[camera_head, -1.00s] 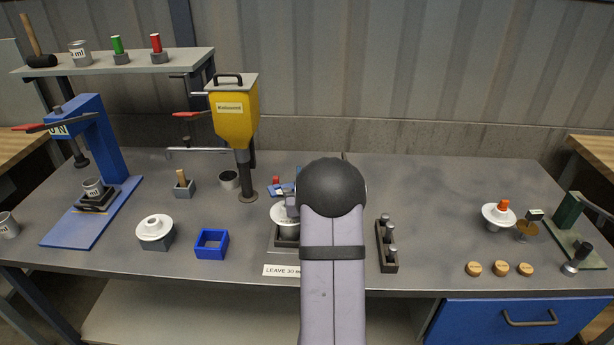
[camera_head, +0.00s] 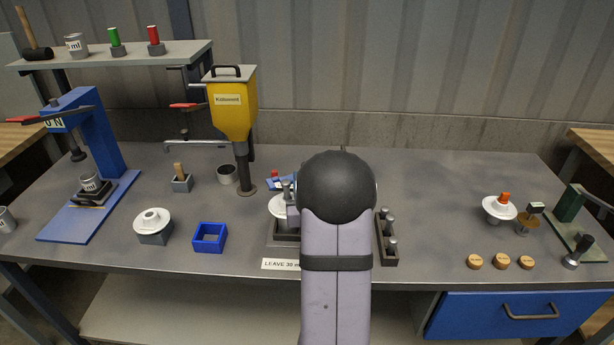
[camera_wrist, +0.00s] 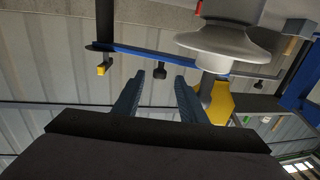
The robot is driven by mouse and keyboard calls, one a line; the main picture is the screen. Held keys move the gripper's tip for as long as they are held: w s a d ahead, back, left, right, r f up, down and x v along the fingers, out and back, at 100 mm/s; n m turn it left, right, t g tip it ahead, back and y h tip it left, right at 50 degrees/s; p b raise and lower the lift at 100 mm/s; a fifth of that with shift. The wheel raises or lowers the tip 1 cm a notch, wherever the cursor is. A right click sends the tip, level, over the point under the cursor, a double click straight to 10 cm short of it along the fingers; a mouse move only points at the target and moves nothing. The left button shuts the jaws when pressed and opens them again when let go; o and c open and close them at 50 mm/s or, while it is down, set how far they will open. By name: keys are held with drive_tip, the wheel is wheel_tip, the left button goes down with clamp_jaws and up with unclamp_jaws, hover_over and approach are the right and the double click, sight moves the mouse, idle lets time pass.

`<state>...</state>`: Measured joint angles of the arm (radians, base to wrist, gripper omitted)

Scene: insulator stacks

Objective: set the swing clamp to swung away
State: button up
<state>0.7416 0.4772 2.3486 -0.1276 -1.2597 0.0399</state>
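What looks like the swing clamp is a blue bar (camera_wrist: 140,52) on a black post (camera_wrist: 105,22) in the wrist view, which looks upside down. The bar has a yellow-tipped piece at its post end and a dark knob partway along; it passes behind a pale disc-shaped insulator (camera_wrist: 232,42). My gripper (camera_wrist: 160,78) is open, with nothing between its dark blue fingers; its tips point toward the bar, apparently apart from it. In the head view my arm hides the gripper and most of the clamp. A white insulator disc (camera_head: 278,206) shows partly beside my arm.
A yellow dispenser (camera_head: 231,108) stands behind left of my arm. A dark rack of metal pins (camera_head: 388,252) is close on the right. A blue square frame (camera_head: 210,238) and an insulator on a block (camera_head: 153,222) lie left.

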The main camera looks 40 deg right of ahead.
drive_tip(key=shift+s+a, duration=0.35)
drive_tip(key=shift+s, duration=0.2)
